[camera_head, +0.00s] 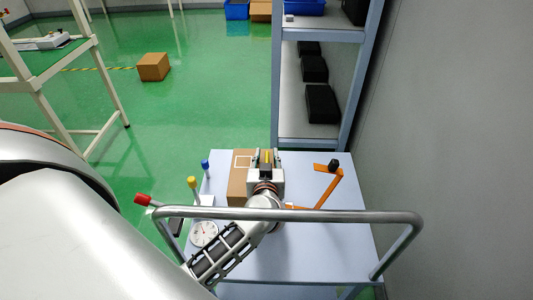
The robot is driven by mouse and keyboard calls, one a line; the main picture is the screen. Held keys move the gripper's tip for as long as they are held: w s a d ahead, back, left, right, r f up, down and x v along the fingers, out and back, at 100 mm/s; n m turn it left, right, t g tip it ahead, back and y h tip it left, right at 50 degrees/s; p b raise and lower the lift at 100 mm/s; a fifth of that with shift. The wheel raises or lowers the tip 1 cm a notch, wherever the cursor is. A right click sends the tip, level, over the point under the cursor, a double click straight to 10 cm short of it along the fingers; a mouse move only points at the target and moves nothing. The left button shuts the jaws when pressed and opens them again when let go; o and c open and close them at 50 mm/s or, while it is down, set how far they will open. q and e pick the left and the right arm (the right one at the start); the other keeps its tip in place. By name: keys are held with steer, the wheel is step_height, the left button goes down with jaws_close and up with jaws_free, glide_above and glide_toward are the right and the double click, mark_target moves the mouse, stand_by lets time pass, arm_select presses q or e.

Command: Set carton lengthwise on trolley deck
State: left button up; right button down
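A brown carton (238,188) with a white square mark on top is at the trolley deck (310,240), left of the deck's middle. Its longer visible side runs from near to far. My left gripper (266,157) is over the carton's right side and hides part of it. The fingers point away from me, and I cannot tell whether they are closed on the carton or whether the carton touches the deck. My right gripper is not in view.
A metal handle rail (330,216) crosses the trolley's near side. An orange angled piece (330,187) lies on the deck's right. A round dial (203,233) and colour-capped items, one blue-capped (205,165), are at the left. A shelf rack (320,72) stands behind; another box (153,67) is on the floor.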

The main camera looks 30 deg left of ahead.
arm_select(q)
steer(key=v, duration=1)
steer(key=shift+s+d+r, duration=0.15)
steer(key=shift+s+d, duration=0.1)
